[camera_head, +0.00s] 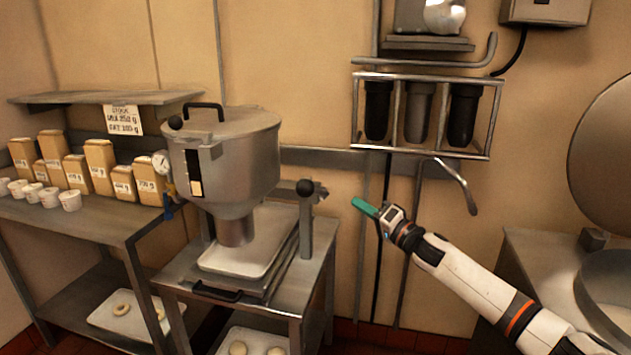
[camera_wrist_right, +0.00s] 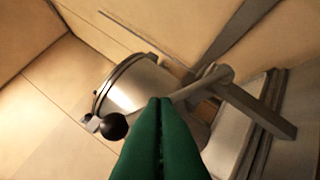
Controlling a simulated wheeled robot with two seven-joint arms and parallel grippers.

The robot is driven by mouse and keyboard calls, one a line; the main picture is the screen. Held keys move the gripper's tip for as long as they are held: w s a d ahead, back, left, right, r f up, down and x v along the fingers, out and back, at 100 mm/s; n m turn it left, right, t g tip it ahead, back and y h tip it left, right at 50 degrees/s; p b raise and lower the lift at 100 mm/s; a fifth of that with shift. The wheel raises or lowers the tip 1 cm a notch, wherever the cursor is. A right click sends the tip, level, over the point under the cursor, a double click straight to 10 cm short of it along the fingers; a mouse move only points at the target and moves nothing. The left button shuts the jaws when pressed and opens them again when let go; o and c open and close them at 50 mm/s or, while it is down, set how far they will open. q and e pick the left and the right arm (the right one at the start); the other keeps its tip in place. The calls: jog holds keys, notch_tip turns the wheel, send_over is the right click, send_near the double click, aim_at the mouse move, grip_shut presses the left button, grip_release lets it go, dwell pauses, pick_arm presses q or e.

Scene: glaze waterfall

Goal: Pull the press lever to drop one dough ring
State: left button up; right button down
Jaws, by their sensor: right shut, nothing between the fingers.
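The dough press is a grey metal hopper (camera_head: 222,160) with a spout over a pale tray (camera_head: 245,258) on a steel table. Its press lever is a short arm on a post at the right side, ending in a black ball knob (camera_head: 305,188). My right gripper (camera_head: 358,203), with green fingers, is shut and empty, a little right of the knob and apart from it. In the right wrist view the shut fingertips (camera_wrist_right: 160,102) cover part of the lever arm (camera_wrist_right: 203,86); a black ball (camera_wrist_right: 113,126), in line with that arm, shows at their left. My left gripper is out of view.
Dough rings (camera_head: 122,309) lie on trays on lower shelves. Packets (camera_head: 100,166) and white cups (camera_head: 70,200) stand on the left table. A rack (camera_head: 420,112) and bent pipe (camera_head: 457,182) hang on the wall above my right gripper. A steel counter is at right.

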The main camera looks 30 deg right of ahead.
jog(key=r, duration=0.1)
jog(key=a+r+y, duration=0.1)
jog(key=r, duration=0.1)
jog(key=a+r+y, duration=0.1)
jog(key=r, duration=0.1)
jog(key=shift+s+r+n, duration=0.15)
jog(key=shift+r+n, duration=0.1)
jog(key=shift+n, duration=0.05)
notch_tip(320, 180, up, 3)
jog(key=p, duration=0.3)
send_over(316, 191)
jog(key=s+d, duration=0.1)
jog(key=s, duration=0.2)
jog(key=a+f, duration=0.1)
jog(key=s+a+f, duration=0.1)
jog(key=a, duration=0.1)
jog(key=shift+f, duration=0.3)
jog(key=shift+f, duration=0.1)
